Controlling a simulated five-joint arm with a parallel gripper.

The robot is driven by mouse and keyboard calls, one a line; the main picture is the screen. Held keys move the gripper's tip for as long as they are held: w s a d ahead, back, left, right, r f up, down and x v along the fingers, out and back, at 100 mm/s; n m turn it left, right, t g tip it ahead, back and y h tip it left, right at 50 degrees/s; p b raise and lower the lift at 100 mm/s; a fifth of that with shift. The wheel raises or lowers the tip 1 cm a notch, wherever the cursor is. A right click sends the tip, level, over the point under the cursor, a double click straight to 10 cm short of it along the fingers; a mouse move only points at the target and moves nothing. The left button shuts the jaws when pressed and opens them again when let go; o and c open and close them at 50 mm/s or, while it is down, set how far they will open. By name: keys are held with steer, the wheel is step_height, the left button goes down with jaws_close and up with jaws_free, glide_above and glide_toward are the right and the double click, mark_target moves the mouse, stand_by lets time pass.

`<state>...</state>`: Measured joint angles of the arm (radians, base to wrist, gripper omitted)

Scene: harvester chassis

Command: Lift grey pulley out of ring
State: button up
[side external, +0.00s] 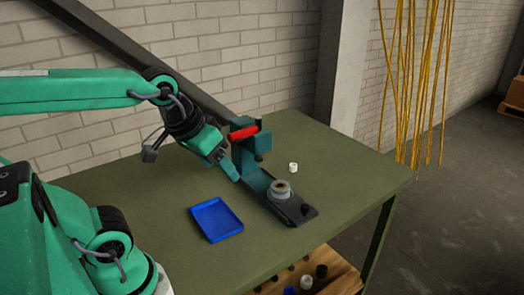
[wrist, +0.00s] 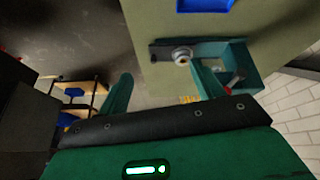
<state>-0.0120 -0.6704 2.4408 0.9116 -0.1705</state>
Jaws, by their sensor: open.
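The grey pulley (side external: 281,186) is a small round piece with a brownish centre. It sits on the dark end of a flat base plate (side external: 308,212) on the green table. The ring around it is too small to tell apart from it. The pulley also shows in the wrist view (wrist: 182,55), close to the tip of the right-hand finger but apparently beyond it. My gripper (wrist: 162,74) is open, with its two green fingers wide apart and nothing between them. In the side view my gripper (side external: 228,166) is above the table, left of the pulley.
A teal upright fixture with a red bar (side external: 244,132) stands at the plate's far end, close to my gripper. A blue tray (side external: 216,220) lies left of the plate. A small white cylinder (side external: 293,168) stands behind the pulley. The table's right side is clear.

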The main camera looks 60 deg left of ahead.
steer(key=w+a+n+g, duration=0.1)
steer(key=w+n, duration=0.5)
steer(key=n, duration=0.1)
steer(key=n+g, duration=0.4)
steer(key=n, duration=1.8)
glide_above(281, 185)
step_height(281, 185, down, 11)
steer(key=shift+f, duration=0.1)
steer(key=shift+f, duration=2.8)
steer(key=shift+f, duration=2.45)
steer(key=shift+r, duration=0.1)
steer(key=shift+c, duration=0.5)
